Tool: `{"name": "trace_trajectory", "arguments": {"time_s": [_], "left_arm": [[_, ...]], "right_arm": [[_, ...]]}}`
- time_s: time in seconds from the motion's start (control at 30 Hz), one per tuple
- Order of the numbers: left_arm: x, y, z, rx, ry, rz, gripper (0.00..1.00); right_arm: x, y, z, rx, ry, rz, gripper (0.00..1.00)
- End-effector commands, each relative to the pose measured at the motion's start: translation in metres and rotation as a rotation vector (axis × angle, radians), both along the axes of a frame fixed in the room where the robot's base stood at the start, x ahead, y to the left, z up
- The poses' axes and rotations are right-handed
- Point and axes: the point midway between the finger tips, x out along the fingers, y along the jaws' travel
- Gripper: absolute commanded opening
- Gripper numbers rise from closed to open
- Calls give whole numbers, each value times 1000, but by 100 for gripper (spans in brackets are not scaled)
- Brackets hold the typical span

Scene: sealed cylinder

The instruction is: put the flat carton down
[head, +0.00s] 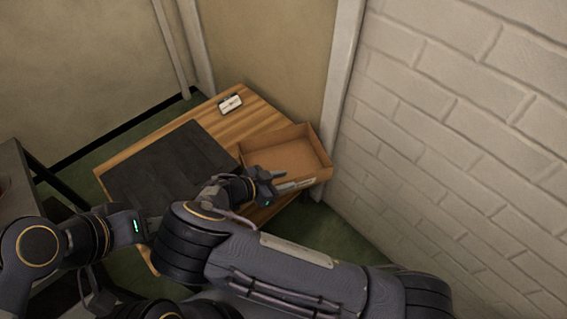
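The flat carton (290,153) is a shallow, open-topped brown box at the right end of the wooden table, close to the brick wall. Its inside looks empty, and its right part reaches past the table edge. I cannot tell whether its underside touches the table. My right gripper (279,180) is at the carton's near wall, with its fingers on either side of that wall, and appears shut on it. Part of the near wall is hidden by the gripper. My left arm is at the lower left, away from the carton; its fingers do not show clearly.
The wooden table (255,122) carries a large dark mat (160,168) on its left part and a small white-and-black object (230,104) at the back. The brick wall (450,120) stands close on the right. A dark grey surface (20,185) is at the far left.

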Motion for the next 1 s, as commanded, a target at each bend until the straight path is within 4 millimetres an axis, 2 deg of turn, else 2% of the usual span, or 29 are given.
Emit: {"name": "trace_trajectory", "arguments": {"time_s": [0.1, 0.23, 0.57, 0.8, 1.0], "left_arm": [[0, 0, -1, 0, 0, 0, 36], [0, 0, -2, 0, 0, 0, 36], [0, 0, -2, 0, 0, 0, 36], [0, 0, -3, 0, 0, 0, 36], [0, 0, -3, 0, 0, 0, 36]], "right_arm": [[5, -19, -6, -1, 2, -5, 33], [12, -33, -13, -1, 1, -3, 33], [15, -39, -15, 0, 1, 0, 33], [15, -39, -15, 0, 2, 0, 2], [15, -38, -16, 1, 3, 1, 0]]}}
